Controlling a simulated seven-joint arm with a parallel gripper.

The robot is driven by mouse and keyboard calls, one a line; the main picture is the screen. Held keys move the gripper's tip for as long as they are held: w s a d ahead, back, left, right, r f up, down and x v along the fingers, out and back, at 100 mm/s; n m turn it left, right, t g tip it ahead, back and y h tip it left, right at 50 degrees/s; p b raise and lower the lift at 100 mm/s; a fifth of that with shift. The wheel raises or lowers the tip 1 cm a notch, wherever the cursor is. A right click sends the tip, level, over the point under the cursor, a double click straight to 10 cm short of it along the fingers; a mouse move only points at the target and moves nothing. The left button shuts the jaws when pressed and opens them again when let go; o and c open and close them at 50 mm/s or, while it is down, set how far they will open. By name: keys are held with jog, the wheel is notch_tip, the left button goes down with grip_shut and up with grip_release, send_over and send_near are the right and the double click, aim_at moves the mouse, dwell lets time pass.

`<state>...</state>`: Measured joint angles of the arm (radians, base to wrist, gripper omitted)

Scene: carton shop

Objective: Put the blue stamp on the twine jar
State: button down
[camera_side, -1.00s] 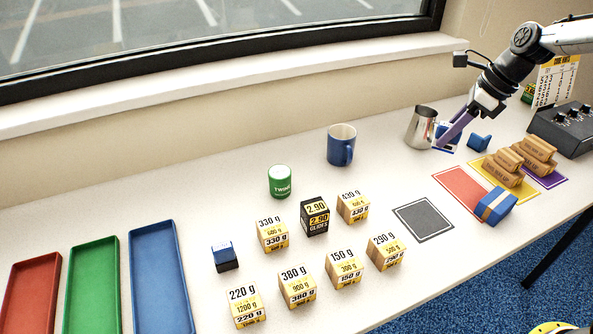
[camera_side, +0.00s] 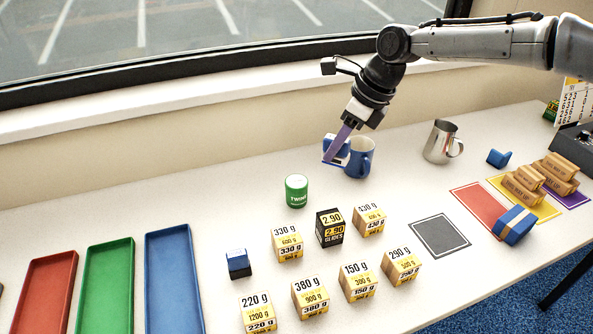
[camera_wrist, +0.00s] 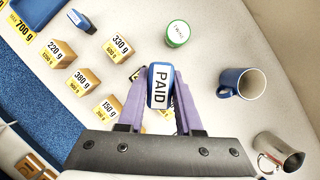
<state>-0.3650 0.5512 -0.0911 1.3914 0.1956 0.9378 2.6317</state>
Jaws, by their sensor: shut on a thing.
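My gripper (camera_side: 340,146) is shut on the blue stamp (camera_wrist: 160,74), whose white face reads PAID in the wrist view. The stamp is held between the purple fingers, above the table and in front of the blue mug in the side view. The twine jar (camera_side: 297,192) is a green jar with a white lid, upright on the table. It lies left of and below my gripper in the side view. In the wrist view the jar (camera_wrist: 178,33) is beyond the stamp, slightly right, with its lid clear.
A blue mug (camera_side: 361,160) stands close by my gripper, with a steel jug (camera_side: 440,141) further right. A small blue-and-black block (camera_side: 237,263) and coloured trays (camera_side: 174,280) are at left.

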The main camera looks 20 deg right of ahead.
jog(key=w+a+f, duration=0.1)
jog(key=w+f, duration=0.1)
jog(key=w, duration=0.1)
jog(key=w+a+f, duration=0.2)
jog(key=w+f, duration=0.1)
jog(key=w+a+f, duration=0.1)
jog(key=w+f, duration=0.2)
jog(key=w, duration=0.1)
jog(key=shift+a+f, duration=0.25)
jog(key=shift+f, duration=1.6)
jog(key=shift+f, duration=0.1)
jog(key=c, duration=0.6)
grip_release()
jog(key=v, duration=1.2)
jog(key=shift+w, duration=0.1)
